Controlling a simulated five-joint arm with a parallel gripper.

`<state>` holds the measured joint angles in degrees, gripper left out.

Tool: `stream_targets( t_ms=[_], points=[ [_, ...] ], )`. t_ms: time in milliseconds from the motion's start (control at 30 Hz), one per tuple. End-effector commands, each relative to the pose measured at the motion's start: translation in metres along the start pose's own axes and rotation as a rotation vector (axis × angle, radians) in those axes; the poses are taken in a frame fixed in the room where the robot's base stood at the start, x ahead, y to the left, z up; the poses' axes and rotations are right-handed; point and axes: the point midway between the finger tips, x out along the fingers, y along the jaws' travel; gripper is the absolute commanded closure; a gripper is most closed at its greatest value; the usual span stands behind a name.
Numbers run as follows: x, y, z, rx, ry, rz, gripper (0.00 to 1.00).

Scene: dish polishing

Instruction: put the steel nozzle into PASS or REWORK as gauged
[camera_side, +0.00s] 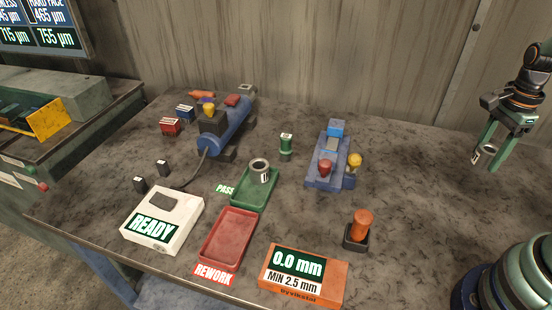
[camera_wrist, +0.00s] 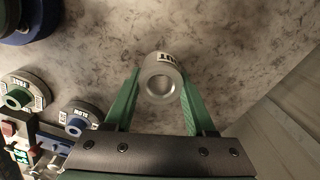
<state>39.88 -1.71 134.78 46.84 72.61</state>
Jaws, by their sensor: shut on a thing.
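My gripper (camera_side: 486,158) is at the far right in the side view, raised above the table. It is shut on the steel nozzle (camera_side: 489,150), a short grey metal cylinder with a label. In the wrist view the nozzle (camera_wrist: 160,80) sits between the two green fingers, its round opening facing the camera. The green PASS tray (camera_side: 240,197) is mid-table and holds another grey metal ring-shaped part (camera_side: 259,168). The red REWORK tray (camera_side: 229,240) is in front of it and empty. The white box (camera_side: 165,218) reads READY. The orange gauge (camera_side: 303,276) reads 0.0 mm, MIN 2.5 mm.
A blue fixture (camera_side: 332,168) with coloured knobs stands at mid-table, a small green cylinder (camera_side: 286,147) beside it. An orange-handled tool (camera_side: 361,228) stands nearer. A blue cylindrical machine (camera_side: 224,130) is behind. Discs (camera_wrist: 22,92) show at left in the wrist view.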

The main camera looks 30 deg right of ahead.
Motion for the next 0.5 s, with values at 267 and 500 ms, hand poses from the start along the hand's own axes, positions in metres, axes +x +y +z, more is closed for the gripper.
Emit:
stream_targets(
  t_ms=[267,500],
  points=[
    [-0.063,-0.001,0.000,0.000,0.002,-0.007,1.00],
    [-0.087,-0.002,0.002,-0.009,0.001,-0.002,1.00]
  ],
)
